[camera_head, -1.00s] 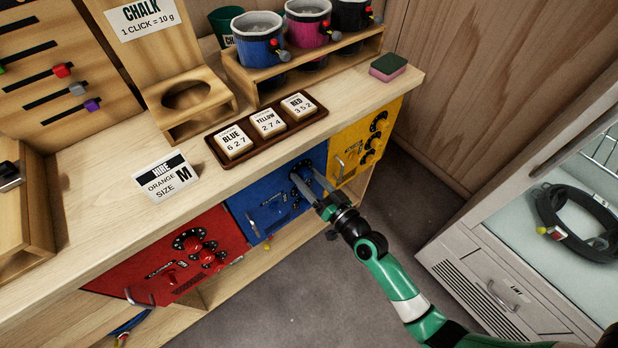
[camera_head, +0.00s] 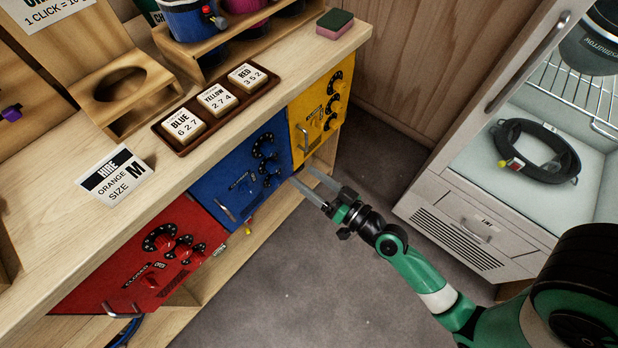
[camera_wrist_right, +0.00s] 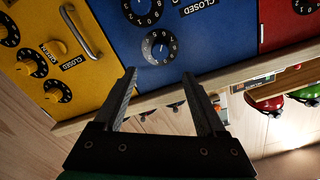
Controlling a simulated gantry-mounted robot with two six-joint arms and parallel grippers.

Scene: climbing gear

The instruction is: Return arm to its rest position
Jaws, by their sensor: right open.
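My right gripper (camera_head: 308,186) is open and empty, clear of the drawer fronts, just in front of the blue drawer's (camera_head: 243,172) right side. My right arm (camera_head: 415,275) reaches in from the lower right. In the right wrist view the two fingers (camera_wrist_right: 163,92) are spread with nothing between them. The blue drawer front (camera_wrist_right: 215,40), with dials and a CLOSED label, lies beyond them. The yellow drawer front (camera_wrist_right: 45,60) is on the left there. My left gripper does not show.
The yellow drawer (camera_head: 322,118) and red drawer (camera_head: 150,262) flank the blue one. The wooden counter (camera_head: 60,235) carries a tray of number blocks (camera_head: 185,148) and a hire sign (camera_head: 115,175). A white cabinet (camera_head: 440,215) stands at right. The floor (camera_head: 290,270) between is free.

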